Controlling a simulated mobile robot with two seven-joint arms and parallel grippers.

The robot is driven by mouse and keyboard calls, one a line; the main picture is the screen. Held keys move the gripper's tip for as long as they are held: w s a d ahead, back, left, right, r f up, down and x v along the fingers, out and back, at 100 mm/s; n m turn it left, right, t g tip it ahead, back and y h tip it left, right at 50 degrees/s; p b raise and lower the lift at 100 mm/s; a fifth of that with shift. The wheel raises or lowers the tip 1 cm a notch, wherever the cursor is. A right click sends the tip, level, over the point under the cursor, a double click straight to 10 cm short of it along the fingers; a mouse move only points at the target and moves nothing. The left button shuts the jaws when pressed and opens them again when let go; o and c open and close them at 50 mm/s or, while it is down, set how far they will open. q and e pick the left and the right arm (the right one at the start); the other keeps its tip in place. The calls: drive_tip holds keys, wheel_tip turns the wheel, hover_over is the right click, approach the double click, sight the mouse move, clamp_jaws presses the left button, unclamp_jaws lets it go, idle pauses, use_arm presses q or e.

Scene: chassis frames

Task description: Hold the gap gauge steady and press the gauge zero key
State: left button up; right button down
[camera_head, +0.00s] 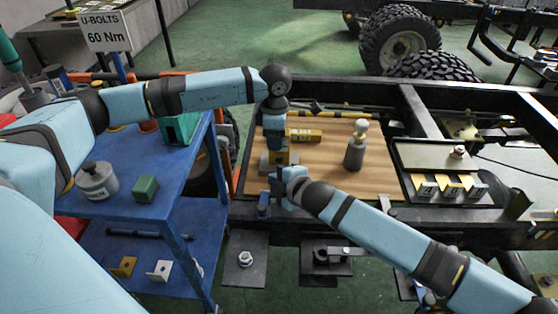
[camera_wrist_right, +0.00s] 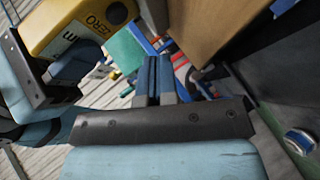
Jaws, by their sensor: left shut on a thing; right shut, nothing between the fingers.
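A grey round spot beside the label looks like the zero key (camera_wrist_right: 117,12). My left gripper (camera_head: 274,146) is shut on the gauge from above; a dark part of it (camera_wrist_right: 32,68) shows in the right wrist view. My right gripper (camera_head: 275,184) is shut and empty just in front of the gauge. Its fingertips (camera_wrist_right: 160,72) appear apart from the gauge face.
The wooden board (camera_head: 388,177) lies in the dark chassis frame (camera_head: 412,108). A tray (camera_head: 428,157) with yellow-marked pieces is right. A blue cart (camera_head: 180,190) stands left. The board's right half is mostly free.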

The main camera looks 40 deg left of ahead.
drive_tip(key=shift+w+a, duration=0.4)
drive_tip(key=shift+w, duration=0.25)
drive_tip(key=shift+w+a, duration=0.4)
drive_tip(key=shift+w, duration=0.25)
idle(1.1)
drive_tip(key=shift+w+a, duration=0.2)
drive_tip(key=shift+w, duration=0.15)
drive_tip(key=shift+w+a, duration=0.2)
drive_tip(key=shift+w, duration=0.15)
idle(0.6)
idle(0.4)
drive_tip(key=shift+s+d, duration=0.45)
drive_tip(key=shift+s, duration=0.3)
drive_tip(key=shift+s+d, duration=0.45)
drive_tip(key=shift+s, duration=0.25)
drive_tip(key=shift+s+d, duration=0.4)
drive_tip(key=shift+s, duration=0.3)
drive_tip(key=shift+s+d, duration=0.45)
drive_tip(key=shift+s, duration=0.25)
